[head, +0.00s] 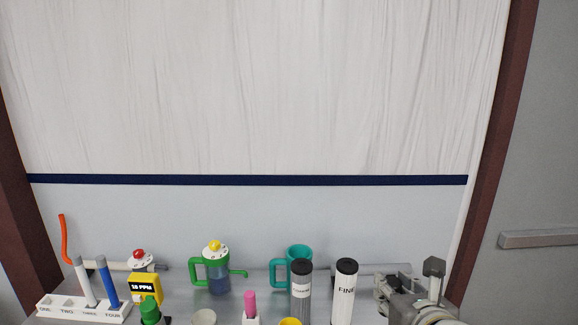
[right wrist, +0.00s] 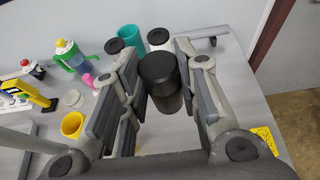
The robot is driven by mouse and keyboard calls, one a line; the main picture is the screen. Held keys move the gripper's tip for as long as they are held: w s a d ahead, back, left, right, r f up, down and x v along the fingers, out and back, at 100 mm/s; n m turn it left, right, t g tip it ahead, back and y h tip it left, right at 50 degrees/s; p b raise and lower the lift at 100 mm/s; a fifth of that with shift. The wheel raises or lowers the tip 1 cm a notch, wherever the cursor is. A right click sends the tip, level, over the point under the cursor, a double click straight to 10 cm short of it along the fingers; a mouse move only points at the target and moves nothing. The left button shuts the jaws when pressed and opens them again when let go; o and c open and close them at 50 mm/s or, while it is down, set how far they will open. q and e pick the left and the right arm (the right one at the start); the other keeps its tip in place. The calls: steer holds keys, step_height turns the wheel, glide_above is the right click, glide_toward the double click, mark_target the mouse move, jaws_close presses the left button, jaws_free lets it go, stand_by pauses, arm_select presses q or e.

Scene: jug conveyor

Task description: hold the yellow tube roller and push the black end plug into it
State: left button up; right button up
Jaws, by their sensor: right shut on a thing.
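The black end plug (right wrist: 160,75), a dark stepped cylinder with a round flat top, is between the fingers of my right gripper (right wrist: 158,62) in the right wrist view. My right gripper is shut on it. In the head view my right gripper (head: 410,292) is at the lower right; I cannot make out the plug there. A yellow open-topped round piece (right wrist: 72,125), which looks like the yellow tube roller, stands at the left in the right wrist view, apart from my right gripper. Its rim (head: 290,322) is cut by the bottom edge of the head view. My left gripper is not in view.
Two tall black-capped containers (head: 301,285) (head: 344,290) stand left of my right gripper. A teal mug (head: 298,262), a green-handled jug (head: 217,270) and a white holder (head: 85,309) with upright sticks stand further left. A yellow perforated piece (right wrist: 265,138) lies at the right.

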mark_target(399, 285)
steer(key=r, duration=0.3)
steer(key=shift+w+d+r+p, duration=0.1)
steer(key=shift+d+r+p, duration=0.2)
steer(key=shift+d+p, duration=0.1)
steer(key=shift+d+r, duration=0.1)
steer(key=shift+r, duration=0.1)
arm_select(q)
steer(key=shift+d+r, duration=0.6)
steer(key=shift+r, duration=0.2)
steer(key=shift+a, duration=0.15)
